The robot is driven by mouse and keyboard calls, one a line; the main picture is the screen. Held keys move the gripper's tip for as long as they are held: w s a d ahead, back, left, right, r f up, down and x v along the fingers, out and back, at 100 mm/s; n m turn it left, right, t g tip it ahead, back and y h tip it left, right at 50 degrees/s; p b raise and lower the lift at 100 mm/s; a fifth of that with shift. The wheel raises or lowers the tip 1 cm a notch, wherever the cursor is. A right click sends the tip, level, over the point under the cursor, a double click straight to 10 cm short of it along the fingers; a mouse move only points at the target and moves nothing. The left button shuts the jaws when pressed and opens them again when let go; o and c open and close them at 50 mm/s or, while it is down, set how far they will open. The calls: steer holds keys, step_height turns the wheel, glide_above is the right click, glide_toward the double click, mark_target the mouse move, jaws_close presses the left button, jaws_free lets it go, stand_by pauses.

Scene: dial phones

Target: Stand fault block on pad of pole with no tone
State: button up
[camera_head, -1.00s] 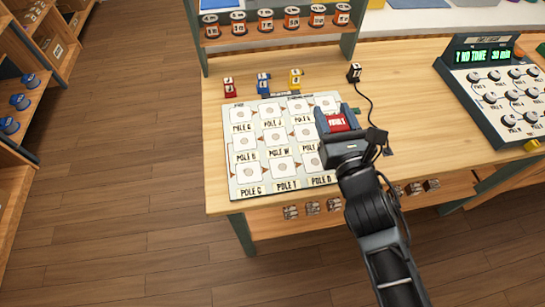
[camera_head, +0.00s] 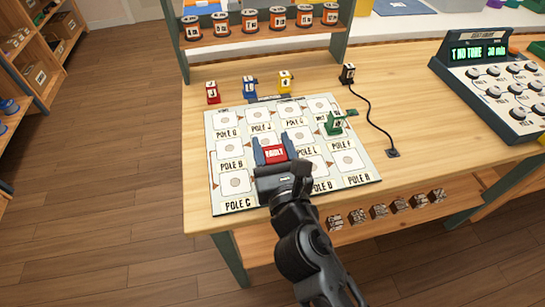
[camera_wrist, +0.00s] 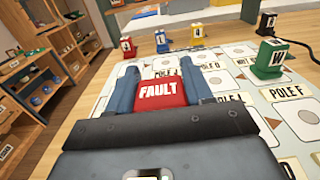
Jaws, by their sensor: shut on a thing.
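The red fault block (camera_head: 274,153), lettered FAULT, is held between the fingers of my gripper (camera_head: 272,150). It also shows in the wrist view (camera_wrist: 162,91), with a blue finger on each side. It is over the middle of the white pole board (camera_head: 222,206), around the second column, and hides pads and labels there; its height is unclear. The board has rows of pads labelled by pole, including B, C, L, F and R. The test desk's screen (camera_head: 479,52) reads NO TONE and 30 min; the first character is unclear.
A green block (camera_head: 334,123) stands on the board near the POLE F label. Red (camera_head: 212,92), blue (camera_head: 250,88) and yellow (camera_head: 285,82) blocks stand behind the board. A black block (camera_head: 347,73) trails a cable to the right.

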steer(key=shift+f, duration=0.85)
steer(key=shift+f+b, duration=0.15)
steer(key=shift+b, duration=0.15)
steer(key=o, duration=1.2)
steer(key=shift+c, duration=0.2)
steer(key=b+v, duration=0.1)
steer(key=v, duration=1.1)
steer(key=shift+r, duration=0.2)
